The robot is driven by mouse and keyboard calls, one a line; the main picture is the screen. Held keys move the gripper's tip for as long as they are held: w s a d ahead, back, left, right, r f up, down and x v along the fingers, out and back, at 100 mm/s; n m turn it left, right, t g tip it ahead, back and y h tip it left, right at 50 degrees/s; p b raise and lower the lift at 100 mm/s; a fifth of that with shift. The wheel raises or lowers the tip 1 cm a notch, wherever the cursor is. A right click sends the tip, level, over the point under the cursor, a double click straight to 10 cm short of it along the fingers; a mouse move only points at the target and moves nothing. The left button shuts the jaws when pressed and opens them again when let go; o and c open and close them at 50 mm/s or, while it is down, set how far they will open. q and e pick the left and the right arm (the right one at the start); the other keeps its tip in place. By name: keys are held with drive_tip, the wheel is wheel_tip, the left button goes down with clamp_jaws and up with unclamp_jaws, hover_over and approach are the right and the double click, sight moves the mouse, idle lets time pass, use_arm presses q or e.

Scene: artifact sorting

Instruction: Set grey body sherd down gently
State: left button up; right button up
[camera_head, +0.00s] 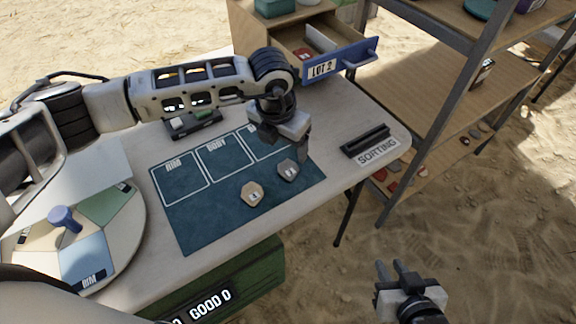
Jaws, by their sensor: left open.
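The grey body sherd (288,169) lies on the lower right part of the dark teal sorting mat (205,235), with a small label on it. A tan sherd (252,193) lies on the mat just left of it. My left gripper (285,143) is right above the grey sherd, fingers pointing down and open; I cannot tell whether they touch it. The gripper partly hides the third marked box of the mat, beside the RIM and BODY boxes. My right gripper (394,272) is off the table at the lower right, with its fingers apart and nothing between them.
A black slotted holder (365,141) stands by the SORTING label at the table's right end. A round sectioned tray (125,236) with a blue knob is at left. An open drawer (343,62) marked LOT 2 juts out behind. A metal-framed shelf (435,85) stands at right.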

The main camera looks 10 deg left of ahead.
sight(287, 169)
use_arm(q)
drive_tip(key=f, duration=0.5)
drive_tip(key=w+f+p, duration=0.1)
drive_tip(key=f, duration=0.2)
drive_tip(key=shift+d+f, duration=0.25)
drive_tip(key=c, duration=1)
